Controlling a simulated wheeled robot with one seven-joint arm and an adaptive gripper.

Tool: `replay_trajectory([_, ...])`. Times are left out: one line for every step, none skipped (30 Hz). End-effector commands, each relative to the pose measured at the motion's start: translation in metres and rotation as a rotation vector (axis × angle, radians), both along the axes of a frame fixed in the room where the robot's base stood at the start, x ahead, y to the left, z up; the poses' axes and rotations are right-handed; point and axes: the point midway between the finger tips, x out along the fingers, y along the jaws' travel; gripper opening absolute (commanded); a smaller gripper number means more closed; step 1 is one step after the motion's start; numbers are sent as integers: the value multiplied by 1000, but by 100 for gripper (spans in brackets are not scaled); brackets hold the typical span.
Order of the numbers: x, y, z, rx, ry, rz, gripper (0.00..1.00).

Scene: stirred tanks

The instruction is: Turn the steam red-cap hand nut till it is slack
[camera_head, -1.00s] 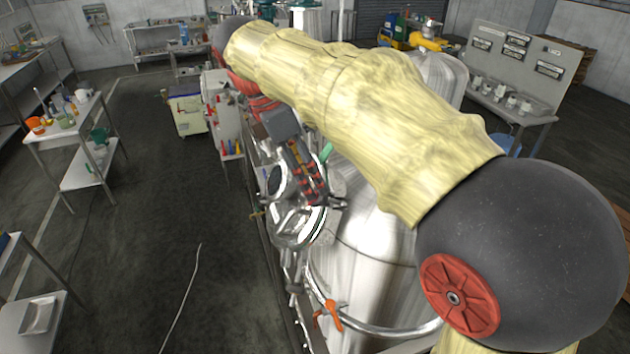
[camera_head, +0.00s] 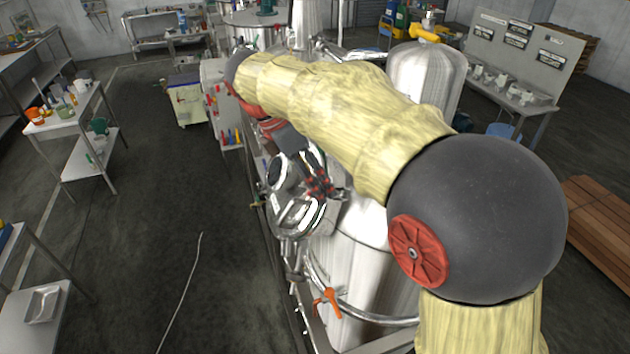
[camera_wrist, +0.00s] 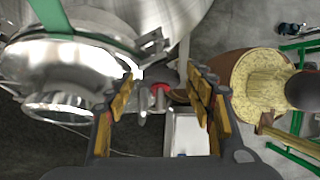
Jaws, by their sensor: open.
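My gripper (camera_wrist: 163,92) is open in the wrist view, with one finger at each side. I see nothing held, and whether a finger touches the cap is not clear. I cannot read a steam label on it. In the head view my gripper (camera_head: 319,184) is above the round steel flanges (camera_head: 298,213) on the tank's left side. The red cap cannot be made out there.
The steel tank (camera_head: 350,250) stands below my arm, with an orange-handled valve (camera_head: 327,302) on its lower front. In the wrist view a large metal dome (camera_wrist: 65,65) lies close to the left finger. The floor aisle (camera_head: 160,200) left of the tanks is clear except for a thin pale line.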

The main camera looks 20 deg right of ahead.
Motion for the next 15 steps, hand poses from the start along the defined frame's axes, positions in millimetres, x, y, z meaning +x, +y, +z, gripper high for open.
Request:
replay_trajectory([0, 0, 0, 0, 0, 0, 53])
replay_trajectory([0, 0, -1, 0, 0, 0, 53])
replay_trajectory([0, 0, -1, 0, 0, 0, 53])
replay_trajectory([0, 0, -1, 0, 0, 0, 53])
replay_trajectory([0, 0, -1, 0, 0, 0, 53])
replay_trajectory([0, 0, -1, 0, 0, 0, 53])
replay_trajectory([0, 0, -1, 0, 0, 0, 53])
replay_trajectory([0, 0, -1, 0, 0, -1, 51])
replay_trajectory([0, 0, -1, 0, 0, -1, 49])
replay_trajectory([0, 0, -1, 0, 0, -1, 47])
replay_trajectory([0, 0, -1, 0, 0, -1, 45])
replay_trajectory([0, 0, -1, 0, 0, -1, 43])
replay_trajectory([0, 0, -1, 0, 0, -1, 41])
replay_trajectory([0, 0, -1, 0, 0, -1, 40])
replay_trajectory([0, 0, -1, 0, 0, -1, 37])
